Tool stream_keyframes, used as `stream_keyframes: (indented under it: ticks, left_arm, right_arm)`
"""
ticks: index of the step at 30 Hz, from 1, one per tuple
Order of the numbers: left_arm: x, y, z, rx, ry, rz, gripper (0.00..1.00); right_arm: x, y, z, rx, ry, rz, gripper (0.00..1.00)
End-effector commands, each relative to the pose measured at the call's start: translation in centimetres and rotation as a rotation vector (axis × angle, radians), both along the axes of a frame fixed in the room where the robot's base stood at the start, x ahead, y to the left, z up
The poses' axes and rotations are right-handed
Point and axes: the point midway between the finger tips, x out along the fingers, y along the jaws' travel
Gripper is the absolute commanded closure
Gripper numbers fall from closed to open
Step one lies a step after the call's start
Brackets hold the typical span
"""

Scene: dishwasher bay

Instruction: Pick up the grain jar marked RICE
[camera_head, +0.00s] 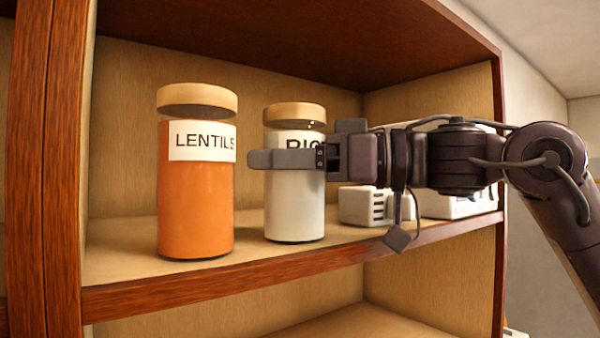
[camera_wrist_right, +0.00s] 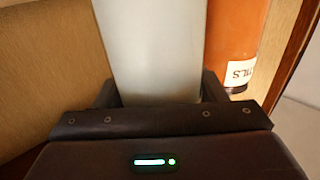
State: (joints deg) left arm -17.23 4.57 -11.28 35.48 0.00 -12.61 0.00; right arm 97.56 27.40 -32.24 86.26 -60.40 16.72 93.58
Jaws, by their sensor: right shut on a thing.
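The grain jar marked RICE (camera_head: 295,208) is white with a tan lid. It stands upright on the shelf, and its label is partly covered by my gripper. My right gripper (camera_head: 288,158) comes in from the right and is shut on the upper part of this jar, one finger across its front. In the right wrist view the jar's pale body (camera_wrist_right: 150,50) fills the space between the fingers. Whether the jar's base touches the shelf is hard to tell, but it looks level with it. My left gripper is not in view.
An orange jar marked LENTILS (camera_head: 196,205) with a tan lid stands close to the left of the RICE jar. White boxes (camera_head: 365,207) sit to the right behind my arm. The wooden shelf (camera_head: 130,270) has side walls and a board overhead.

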Motion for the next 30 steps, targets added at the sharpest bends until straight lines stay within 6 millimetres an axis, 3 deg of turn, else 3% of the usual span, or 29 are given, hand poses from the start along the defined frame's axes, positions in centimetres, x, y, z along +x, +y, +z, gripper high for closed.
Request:
stream_keyframes:
  ticks: [1, 6, 17, 23, 30]
  left_arm:
    - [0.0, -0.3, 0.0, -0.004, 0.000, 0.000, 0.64]
    - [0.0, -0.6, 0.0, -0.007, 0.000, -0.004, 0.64]
    - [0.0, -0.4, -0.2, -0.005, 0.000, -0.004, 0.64]
    - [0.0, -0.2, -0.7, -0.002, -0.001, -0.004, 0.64]
    - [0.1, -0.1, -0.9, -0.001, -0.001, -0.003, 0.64]
  right_arm:
    - [0.0, 0.0, 0.0, 0.000, 0.000, 0.000, 0.58]
    - [-0.1, 0.0, 0.2, 0.003, -0.003, 0.001, 0.77]
    - [-0.1, 0.0, 0.8, 0.004, -0.003, 0.000, 0.77]
    - [-0.2, 0.0, 3.0, 0.006, -0.006, 0.000, 0.77]
    - [-0.1, 0.0, 7.0, 0.005, -0.004, 0.000, 0.77]
